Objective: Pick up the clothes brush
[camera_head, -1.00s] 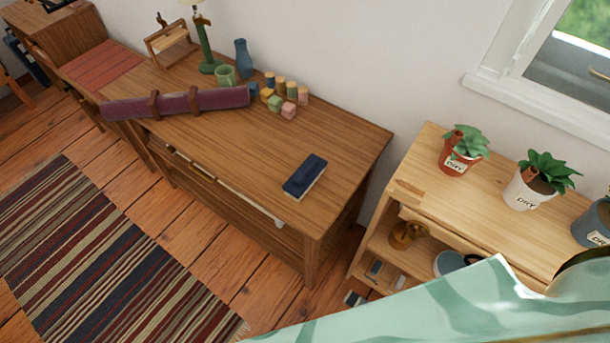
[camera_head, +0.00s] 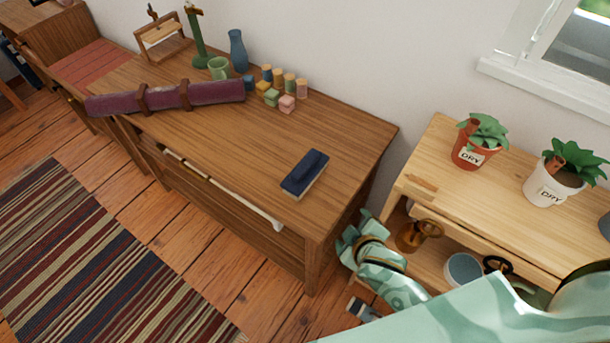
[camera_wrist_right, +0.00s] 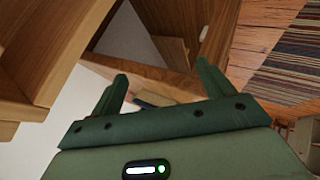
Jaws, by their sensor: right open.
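The clothes brush (camera_head: 305,174) has a dark navy back and a pale bristle side. It lies on the wooden desk (camera_head: 230,150), near the desk's front right corner. My right gripper (camera_head: 358,230) is low in the gap between the desk and the pale shelf, below and to the right of the brush, apart from it. In the right wrist view its two green fingers (camera_wrist_right: 164,80) are spread. A small dark object shows between and beyond them; I cannot tell what it is. My left gripper is not in view.
The desk's right edge stands between my right gripper and the brush. Potted plants (camera_head: 476,142) stand on the pale shelf (camera_head: 437,145). The desktop around the brush is clear.

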